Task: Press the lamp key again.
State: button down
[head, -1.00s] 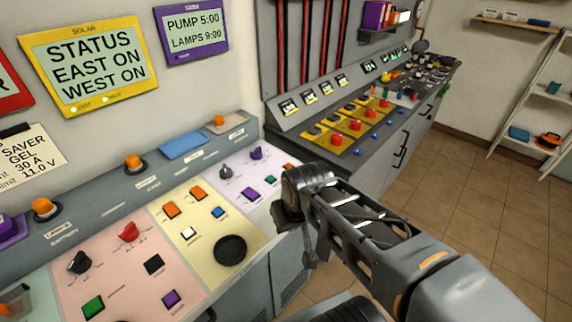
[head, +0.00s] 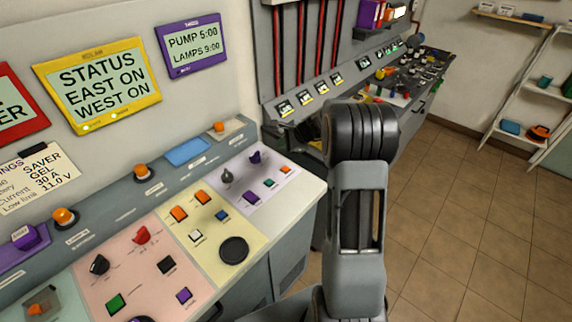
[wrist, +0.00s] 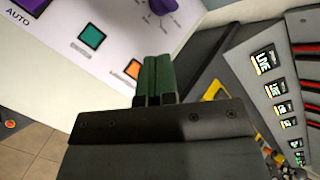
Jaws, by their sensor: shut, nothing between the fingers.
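The lilac panel (head: 282,199) at the console's right end carries a purple key (head: 251,198), a teal key (head: 269,183) and an orange key (head: 285,170). I cannot read which is the lamp key. In the wrist view, the teal key (wrist: 91,36) and orange key (wrist: 134,70) lie left of my gripper (wrist: 153,60). Its green fingers are shut and empty, and they partly overlap the orange key's edge in the picture. I cannot tell whether they touch it. The purple-framed display (head: 193,45) reads PUMP 5:00, LAMPS 9:00.
A purple knob (head: 255,157) and a black knob (head: 227,176) stand on the lilac panel. A yellow panel (head: 215,262) with several keys lies left of it. A second console (head: 345,84) stands behind my arm. Tiled floor (head: 460,200) is open at right.

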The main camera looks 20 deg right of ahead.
aim_at(285, 169)
jog(key=shift+w+d+f+m, duration=0.2)
jog(key=shift+w+d+m, duration=0.1)
jog(key=shift+d, duration=0.1)
jog(key=shift+f, duration=0.1)
notch_tip(285, 169, down, 9)
jog(key=b, duration=0.6)
jog(key=shift+b, duration=0.35)
dwell(1.8)
jog(key=shift+f+b, duration=0.25)
jog(key=shift+b, duration=0.25)
jog(key=shift+f+b, duration=0.45)
dwell(0.8)
jog(key=shift+r, duration=0.2)
jog(key=shift+r+p, duration=0.6)
jog(key=shift+r, duration=0.1)
